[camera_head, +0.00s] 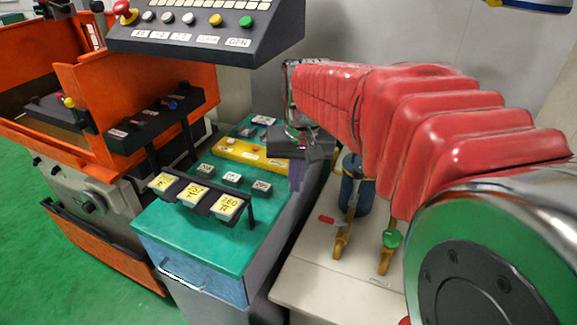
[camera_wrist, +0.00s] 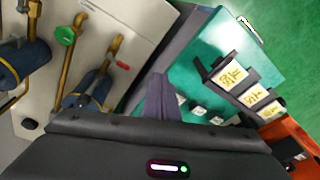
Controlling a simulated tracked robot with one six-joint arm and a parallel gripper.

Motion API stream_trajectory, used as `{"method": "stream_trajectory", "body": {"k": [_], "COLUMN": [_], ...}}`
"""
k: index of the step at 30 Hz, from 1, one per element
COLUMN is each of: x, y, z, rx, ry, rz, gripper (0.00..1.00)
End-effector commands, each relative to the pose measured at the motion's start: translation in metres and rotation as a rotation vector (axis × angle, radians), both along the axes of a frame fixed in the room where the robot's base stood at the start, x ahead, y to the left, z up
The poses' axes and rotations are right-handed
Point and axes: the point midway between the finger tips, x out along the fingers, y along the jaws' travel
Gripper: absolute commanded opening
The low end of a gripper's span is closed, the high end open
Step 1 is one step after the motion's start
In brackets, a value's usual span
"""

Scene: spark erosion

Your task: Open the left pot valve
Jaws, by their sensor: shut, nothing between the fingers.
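Two brass valve pipes stand on the pale cabinet top (camera_head: 310,282). The left pipe (camera_head: 342,240) has a small red handle (camera_head: 327,219) beside it and a blue pot (camera_head: 357,190) with a yellow band behind it. The right pipe carries a green knob (camera_head: 391,238). The wrist view shows the red handle (camera_wrist: 122,65), the green knob (camera_wrist: 66,36) and two blue pots, the nearer one (camera_wrist: 82,97) by the red handle. My gripper (camera_head: 296,182) is shut and empty, left of and above the left valve, apart from it. Its fingers (camera_wrist: 163,97) point up in the wrist view.
A teal-topped bench (camera_head: 175,238) with yellow-labelled blocks (camera_head: 197,194) and a yellow bar (camera_head: 246,152) lies left of the cabinet. A control panel (camera_head: 200,40) hangs above. An orange machine (camera_head: 125,75) stands at the far left. My red-covered arm hides part of the right side.

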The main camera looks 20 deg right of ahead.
Motion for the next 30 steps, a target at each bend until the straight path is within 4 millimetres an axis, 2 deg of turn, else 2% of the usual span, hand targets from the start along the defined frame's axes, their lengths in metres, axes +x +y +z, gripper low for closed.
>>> {"method": "stream_trajectory", "body": {"k": [6,15,24,30], "x": [0.035,0.075,0.101,0.110], "y": [-0.036,-0.089,-0.145,-0.177], "z": [-0.020,-0.057,-0.110,-0.144], "rx": [0.033,0.079,0.127,0.156], "ry": [0.073,0.168,0.263,0.314], "rz": [-0.096,-0.225,-0.351,-0.423], "gripper": [0.00,0.00,0.00,0.00]}}
